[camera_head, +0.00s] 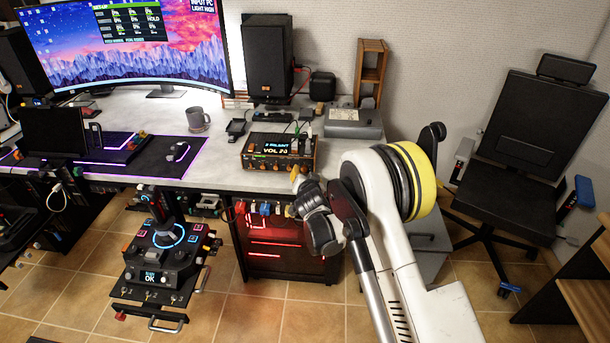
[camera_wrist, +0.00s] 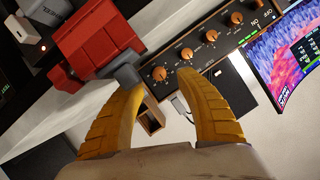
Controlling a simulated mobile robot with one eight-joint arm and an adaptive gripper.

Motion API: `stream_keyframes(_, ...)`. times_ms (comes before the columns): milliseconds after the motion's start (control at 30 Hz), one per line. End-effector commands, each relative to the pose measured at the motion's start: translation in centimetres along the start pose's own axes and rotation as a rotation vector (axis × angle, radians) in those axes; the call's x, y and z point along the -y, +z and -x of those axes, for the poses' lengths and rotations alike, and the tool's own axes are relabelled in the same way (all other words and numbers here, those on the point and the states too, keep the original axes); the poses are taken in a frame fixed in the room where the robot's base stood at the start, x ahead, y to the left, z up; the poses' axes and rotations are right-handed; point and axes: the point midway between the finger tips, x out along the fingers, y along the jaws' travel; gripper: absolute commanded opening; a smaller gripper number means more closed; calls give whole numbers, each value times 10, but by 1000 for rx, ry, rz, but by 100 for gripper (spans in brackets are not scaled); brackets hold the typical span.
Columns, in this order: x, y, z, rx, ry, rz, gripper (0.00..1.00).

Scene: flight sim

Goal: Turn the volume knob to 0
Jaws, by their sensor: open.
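A dark box with orange trim, the volume unit (camera_head: 278,152), sits at the front edge of the desk. Its screen reads "VOL" and a number that looks like 23. In the wrist view its dark front panel (camera_wrist: 198,60) runs diagonally with several copper-coloured knobs. The nearest knob (camera_wrist: 160,73) lies just beyond the gap between my yellow fingertips. Which knob sets the volume cannot be told. My gripper (camera_wrist: 161,82) is open and empty, apart from the knob as far as I can tell. In the head view my gripper (camera_head: 298,180) is at the unit's right front corner.
Red and grey blocks (camera_wrist: 95,40) are close to my left finger in the wrist view. Coloured plugs (camera_head: 265,209) hang under the desk edge. A grey box (camera_head: 355,123) is behind right, a mug (camera_head: 197,119) to the left. A chair (camera_head: 520,150) stands right.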

Motion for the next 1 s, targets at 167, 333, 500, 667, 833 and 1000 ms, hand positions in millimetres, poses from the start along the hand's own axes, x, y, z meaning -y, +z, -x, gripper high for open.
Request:
stream_keyframes(167,-2,1,-26,0,1,0,43)
stream_keyframes(333,-1,0,-35,0,1,0,43)
stream_keyframes(500,0,-1,-36,0,1,0,43)
stream_keyframes(667,0,-1,-35,0,1,0,17)
stream_keyframes(833,0,-1,-35,0,1,0,0)
stream_keyframes(1000,0,-1,-35,0,1,2,0)
